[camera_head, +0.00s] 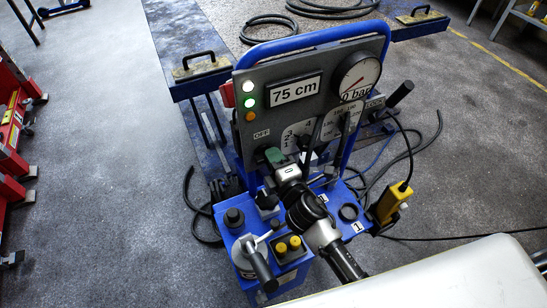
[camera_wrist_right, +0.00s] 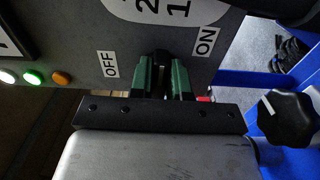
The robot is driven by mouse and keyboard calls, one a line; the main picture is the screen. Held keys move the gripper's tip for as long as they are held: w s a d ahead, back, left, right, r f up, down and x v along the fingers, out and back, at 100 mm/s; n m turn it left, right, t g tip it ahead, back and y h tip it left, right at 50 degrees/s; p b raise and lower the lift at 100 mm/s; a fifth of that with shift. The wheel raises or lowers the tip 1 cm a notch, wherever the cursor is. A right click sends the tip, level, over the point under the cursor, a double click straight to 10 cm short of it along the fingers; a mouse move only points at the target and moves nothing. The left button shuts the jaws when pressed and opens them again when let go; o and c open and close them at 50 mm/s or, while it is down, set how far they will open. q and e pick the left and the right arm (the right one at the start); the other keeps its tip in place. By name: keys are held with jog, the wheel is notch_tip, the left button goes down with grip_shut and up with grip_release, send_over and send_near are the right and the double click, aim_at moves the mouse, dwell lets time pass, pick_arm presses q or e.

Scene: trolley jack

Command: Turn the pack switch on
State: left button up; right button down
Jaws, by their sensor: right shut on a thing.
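The trolley's grey control panel (camera_head: 259,112) stands in front of me on a blue frame. In the right wrist view the black pack switch (camera_wrist_right: 162,60) sits between the OFF label (camera_wrist_right: 108,64) and the ON label (camera_wrist_right: 206,42). My right gripper (camera_head: 273,157) is at the panel's lower left; its green fingers (camera_wrist_right: 163,78) are shut on the switch, one on each side. The fingers hide most of the switch, so I cannot tell which label it points to. My left gripper is not in view.
The panel has a 75 cm display (camera_head: 295,90), a round gauge (camera_head: 360,75), and white, green and orange lamps (camera_head: 250,102). A yellow pendant (camera_head: 388,203) hangs at the right. A lever (camera_head: 260,265) and yellow buttons (camera_head: 288,246) stand below my right arm. Hoses lie around.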

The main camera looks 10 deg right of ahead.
jog(key=c, duration=1.1)
grip_release()
jog(key=shift+s, duration=0.15)
jog(key=s, duration=0.3)
jog(key=s+d+b, duration=0.1)
jog(key=s, duration=0.3)
jog(key=s+d, duration=0.1)
jog(key=s, duration=0.2)
jog(key=shift+s+b, duration=0.2)
jog(key=shift+b, duration=0.1)
jog(key=shift+d, duration=0.1)
